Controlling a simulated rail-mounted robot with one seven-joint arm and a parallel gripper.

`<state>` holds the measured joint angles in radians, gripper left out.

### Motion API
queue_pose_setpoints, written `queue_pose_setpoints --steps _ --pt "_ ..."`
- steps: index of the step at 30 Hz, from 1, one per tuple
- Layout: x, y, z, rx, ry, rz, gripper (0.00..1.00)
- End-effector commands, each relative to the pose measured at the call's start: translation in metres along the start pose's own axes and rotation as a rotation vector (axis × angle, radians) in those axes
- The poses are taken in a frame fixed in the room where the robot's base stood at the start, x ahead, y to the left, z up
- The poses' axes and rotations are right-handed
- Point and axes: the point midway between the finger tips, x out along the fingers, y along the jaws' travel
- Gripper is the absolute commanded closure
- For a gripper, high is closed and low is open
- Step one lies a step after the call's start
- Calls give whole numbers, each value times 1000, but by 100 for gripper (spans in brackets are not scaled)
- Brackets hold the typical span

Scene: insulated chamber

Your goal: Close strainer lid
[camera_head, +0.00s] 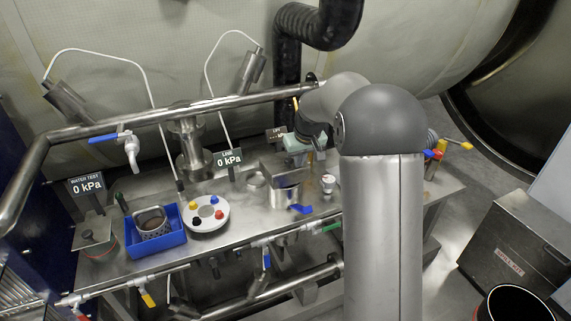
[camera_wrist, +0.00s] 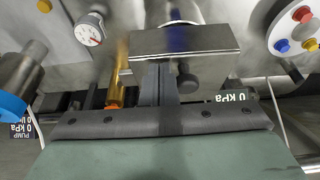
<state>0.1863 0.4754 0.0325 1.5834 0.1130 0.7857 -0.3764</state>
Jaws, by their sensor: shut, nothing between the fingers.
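The strainer is a steel box (camera_head: 285,195) on the bench, in the middle of the head view. Its steel lid (camera_head: 273,167) stands raised and tilted at the back of the box. In the wrist view the lid (camera_wrist: 185,41) is a shiny plate with a dark knob (camera_wrist: 187,84) on the side towards my gripper. My gripper (camera_wrist: 162,84) is shut and empty, its fingers close to the lid beside the knob. I cannot tell whether they touch it. In the head view the fingertips are hidden, and only my gripper's greenish body shows behind the box.
A pressure gauge (camera_head: 328,184) stands right of the strainer. A white disc with coloured knobs (camera_head: 207,213) and a blue tray (camera_head: 165,241) holding a mesh basket (camera_head: 152,222) are left of it. A thick pipe (camera_head: 235,101) runs above the bench. A second lidded box (camera_head: 96,232) stands far left.

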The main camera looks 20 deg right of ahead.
Motion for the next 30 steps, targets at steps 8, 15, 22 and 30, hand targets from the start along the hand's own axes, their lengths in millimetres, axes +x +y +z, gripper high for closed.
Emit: queue_pose_setpoints --steps 8,15,22,30 --pt "9 2 14 3 7 2 100" --pt "2 2 12 3 7 2 100" --pt "-41 1 -3 1 10 2 100" --pt "-94 1 8 1 12 3 100"
